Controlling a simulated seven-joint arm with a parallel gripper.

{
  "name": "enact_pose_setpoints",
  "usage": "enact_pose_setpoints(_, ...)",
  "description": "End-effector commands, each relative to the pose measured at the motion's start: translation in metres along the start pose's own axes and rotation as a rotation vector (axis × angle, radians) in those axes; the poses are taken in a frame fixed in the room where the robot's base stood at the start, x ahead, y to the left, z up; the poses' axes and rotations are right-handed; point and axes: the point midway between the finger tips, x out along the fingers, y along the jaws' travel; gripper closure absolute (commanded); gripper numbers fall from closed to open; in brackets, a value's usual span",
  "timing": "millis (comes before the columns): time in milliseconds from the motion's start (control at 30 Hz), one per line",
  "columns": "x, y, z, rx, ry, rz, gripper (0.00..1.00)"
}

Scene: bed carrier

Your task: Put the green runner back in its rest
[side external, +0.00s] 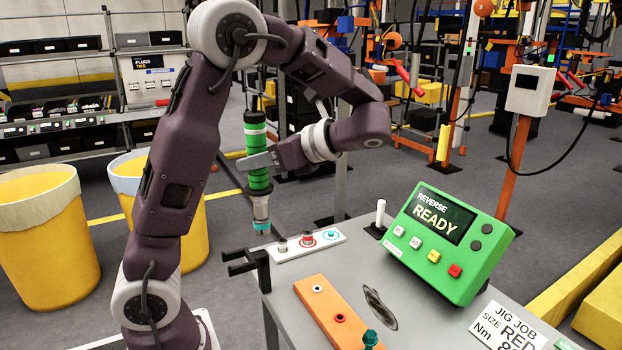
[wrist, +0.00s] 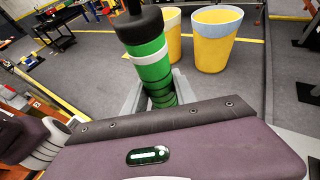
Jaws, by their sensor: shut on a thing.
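The green runner (side external: 259,178) hangs upright in my gripper (side external: 262,160), which is shut around its green body. Its grey nose points down with a teal tip. In the wrist view the runner (wrist: 149,58) stands between the grey fingers (wrist: 150,98), with its black top at the upper edge. A black forked bracket (side external: 247,265), which looks like the rest, sticks out from the table's left edge. The runner's tip is above the bracket in the side view and apart from it; their exact alignment in depth cannot be told.
A white strip with several sockets (side external: 305,246) lies beside the bracket on the grey table (side external: 292,307). An orange block (side external: 337,312), a green console reading REVERSE READY (side external: 447,240) and a white peg on a black base (side external: 380,214) are also there. Yellow bins (side external: 45,240) stand left.

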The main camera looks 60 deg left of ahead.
Motion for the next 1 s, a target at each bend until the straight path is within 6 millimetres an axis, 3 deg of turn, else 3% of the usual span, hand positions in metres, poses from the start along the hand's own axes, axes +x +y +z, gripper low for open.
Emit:
enact_pose_setpoints(100, 0.027, 0.011, 0.017, -0.039, 0.002, 0.099, 1.00)
enact_pose_setpoints(233, 0.043, 0.020, 0.026, -0.064, 0.006, 0.164, 1.00)
enact_pose_setpoints(567, 0.049, 0.024, 0.030, -0.073, 0.006, 0.190, 1.00)
enact_pose_setpoints(767, 0.051, 0.024, 0.024, -0.071, 0.004, 0.190, 1.00)
enact_pose_setpoints(1000, 0.061, 0.025, -0.002, -0.068, 0.004, 0.191, 1.00)
